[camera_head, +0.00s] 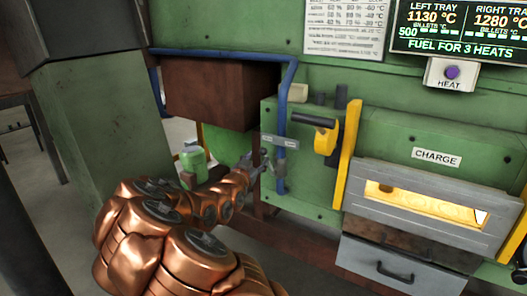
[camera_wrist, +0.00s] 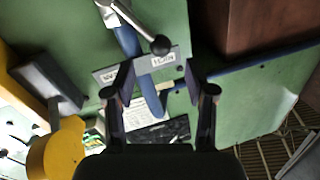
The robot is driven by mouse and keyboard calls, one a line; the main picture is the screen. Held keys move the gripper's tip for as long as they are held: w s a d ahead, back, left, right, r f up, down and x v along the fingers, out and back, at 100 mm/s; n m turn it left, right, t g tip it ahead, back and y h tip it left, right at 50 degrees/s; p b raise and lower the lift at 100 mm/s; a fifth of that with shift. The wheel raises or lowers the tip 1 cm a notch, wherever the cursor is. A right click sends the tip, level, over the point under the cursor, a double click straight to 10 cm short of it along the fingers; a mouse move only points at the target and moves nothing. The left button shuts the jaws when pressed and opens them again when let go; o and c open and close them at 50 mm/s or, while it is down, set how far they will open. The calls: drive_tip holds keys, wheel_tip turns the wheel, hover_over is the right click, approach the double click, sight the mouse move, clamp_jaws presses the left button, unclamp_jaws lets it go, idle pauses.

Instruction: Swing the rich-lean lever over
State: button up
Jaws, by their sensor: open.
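The rich-lean lever (camera_wrist: 136,24) shows in the wrist view as a silver rod ending in a black ball knob (camera_wrist: 160,45). It slants from upper left down to the knob, beside a blue pipe (camera_wrist: 127,40). A grey label plate (camera_wrist: 145,63) with small text at its ends lies near the knob; it also shows in the head view (camera_head: 279,141). My gripper (camera_wrist: 158,72) is open and empty, its fingers on either side of the plate in the picture, with the knob just past the tips. In the head view my gripper (camera_head: 254,167) is small and partly hidden by my arm.
A brown box (camera_head: 215,93) stands left of the pipe. A yellow bracket with a black handle (camera_head: 325,136) and a yellow bar (camera_head: 347,155) stand to the right, before the lit charge door (camera_head: 425,198). A green can (camera_head: 193,160) is left of my gripper.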

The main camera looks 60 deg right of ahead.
sight(262, 153)
drive_tip(key=shift+p+x, duration=1.3)
drive_tip(key=shift+x, duration=2.3)
clamp_jaws()
